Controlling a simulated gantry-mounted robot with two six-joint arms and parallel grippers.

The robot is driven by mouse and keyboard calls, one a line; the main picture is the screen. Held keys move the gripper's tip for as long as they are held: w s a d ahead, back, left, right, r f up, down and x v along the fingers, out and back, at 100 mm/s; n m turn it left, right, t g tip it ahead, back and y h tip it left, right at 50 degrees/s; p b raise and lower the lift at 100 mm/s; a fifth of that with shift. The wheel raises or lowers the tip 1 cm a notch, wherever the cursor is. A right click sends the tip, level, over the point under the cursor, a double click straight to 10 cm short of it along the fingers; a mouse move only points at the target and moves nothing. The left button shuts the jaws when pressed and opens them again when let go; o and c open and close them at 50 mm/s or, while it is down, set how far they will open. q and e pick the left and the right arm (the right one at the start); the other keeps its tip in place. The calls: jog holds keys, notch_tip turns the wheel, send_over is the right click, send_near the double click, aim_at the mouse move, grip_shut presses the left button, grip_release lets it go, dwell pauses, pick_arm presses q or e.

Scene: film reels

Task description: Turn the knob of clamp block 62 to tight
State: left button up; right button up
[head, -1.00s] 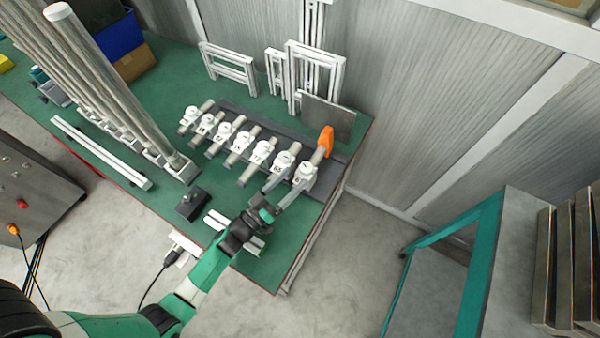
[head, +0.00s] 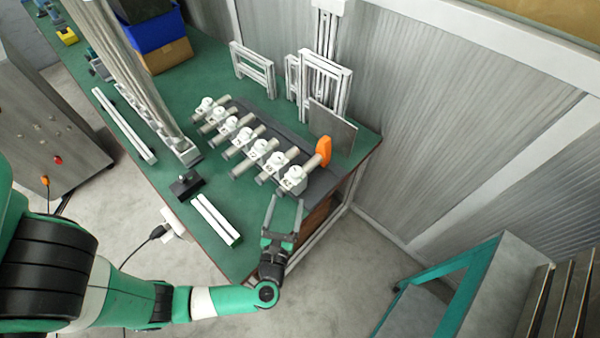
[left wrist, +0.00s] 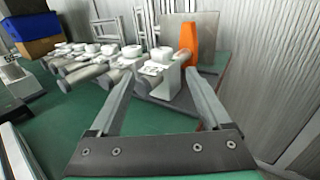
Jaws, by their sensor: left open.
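A row of several white clamp blocks with round white knobs stands on a dark rail. The end block (head: 292,183), beside an orange upright piece (head: 323,151), carries a number that may read 62, too small to be sure. Its white knob (head: 296,172) sits on top; its setting cannot be told. My left gripper (head: 285,200) is open and empty, just in front of this block and apart from it in the head view. In the left wrist view the end block (left wrist: 162,72) appears between the open fingers (left wrist: 160,78). My right gripper is not in view.
The neighbouring block (head: 270,165) stands close to the left. A grey plate (head: 333,127) and white frames (head: 325,85) stand behind. A pale slotted bar (head: 216,219) and a small black block (head: 187,185) lie on the green table (head: 240,262). Its right edge is close.

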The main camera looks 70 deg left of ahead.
aim_at(294, 178)
pick_arm(q)
jog(key=b+x, duration=0.1)
jog(key=x, duration=1)
jog(key=shift+w+a+b, duration=0.15)
jog(key=shift+w+b, duration=0.15)
jog(key=shift+w, duration=0.05)
grip_shut()
